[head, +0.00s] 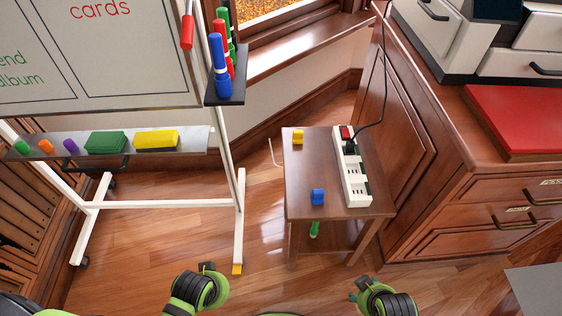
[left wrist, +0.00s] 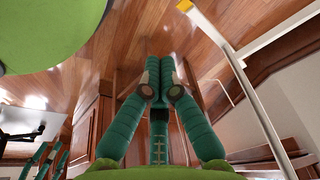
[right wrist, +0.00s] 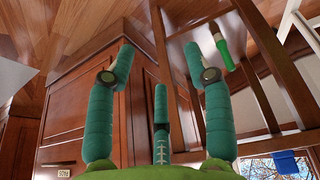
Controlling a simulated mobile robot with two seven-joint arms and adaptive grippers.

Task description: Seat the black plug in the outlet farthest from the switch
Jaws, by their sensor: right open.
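A white power strip (head: 356,182) lies on the small wooden side table (head: 304,172) in the head view, with a red switch (head: 345,132) at its far end. A black plug (head: 349,148) on a black cord sits on the strip close to the switch; I cannot tell how deep it is. Outlets toward the strip's near end look free of the black plug. My left gripper (head: 208,267) is low in front of the whiteboard stand, fingertips together in the left wrist view (left wrist: 162,91). My right gripper (head: 362,287) is open and empty, in front of and below the table.
A whiteboard stand (head: 239,215) is at left, a wooden cabinet (head: 430,130) at right. The cord (head: 383,80) runs up beside the cabinet.

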